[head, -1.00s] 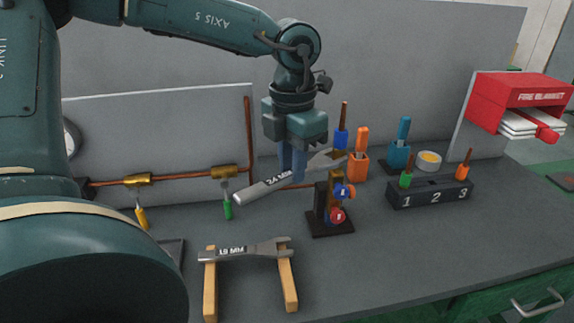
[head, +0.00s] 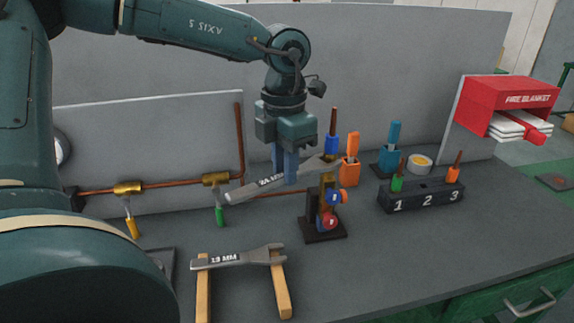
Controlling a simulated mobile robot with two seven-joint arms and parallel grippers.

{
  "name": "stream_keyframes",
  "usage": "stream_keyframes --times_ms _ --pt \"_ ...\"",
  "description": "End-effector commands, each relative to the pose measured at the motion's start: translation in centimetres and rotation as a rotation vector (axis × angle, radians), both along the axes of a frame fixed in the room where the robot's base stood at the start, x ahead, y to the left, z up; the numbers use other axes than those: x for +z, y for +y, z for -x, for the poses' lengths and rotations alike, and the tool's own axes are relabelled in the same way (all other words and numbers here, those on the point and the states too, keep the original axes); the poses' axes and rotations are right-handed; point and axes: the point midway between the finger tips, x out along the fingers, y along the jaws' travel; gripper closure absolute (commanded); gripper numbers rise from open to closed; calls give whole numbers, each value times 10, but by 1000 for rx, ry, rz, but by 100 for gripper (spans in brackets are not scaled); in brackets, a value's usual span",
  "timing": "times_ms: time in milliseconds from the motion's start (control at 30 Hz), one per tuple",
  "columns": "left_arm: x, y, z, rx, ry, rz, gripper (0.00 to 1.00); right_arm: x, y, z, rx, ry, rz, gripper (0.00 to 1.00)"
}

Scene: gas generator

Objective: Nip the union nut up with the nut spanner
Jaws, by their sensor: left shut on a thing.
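My left gripper (head: 290,182) is shut on the handle of a grey open-ended spanner marked 24 MM (head: 250,189). It holds the spanner above the bench, slanting up to the right. The spanner's open end is by the brass top of a small black stand (head: 312,222) with blue and red knobs. The union nut is probably among this brass (head: 327,181), partly hidden by the spanner; I cannot tell whether the jaws touch it. A second, smaller spanner (head: 245,256) lies across a wooden rest (head: 280,290) in front. My right gripper is not in view.
Copper pipe with brass fittings (head: 129,188) runs along the back panel at left. A black numbered block (head: 422,202), an orange holder (head: 349,172), a blue holder (head: 390,158) and a red fire blanket box (head: 510,95) are at right. The front-right bench is clear.

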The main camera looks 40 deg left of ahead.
Motion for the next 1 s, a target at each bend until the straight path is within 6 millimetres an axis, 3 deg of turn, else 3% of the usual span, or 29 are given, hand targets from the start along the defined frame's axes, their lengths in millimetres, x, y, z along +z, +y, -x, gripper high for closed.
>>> stream_keyframes --times_ms 1000 --pt "0 18 -7 -186 -1 0 100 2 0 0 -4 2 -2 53"
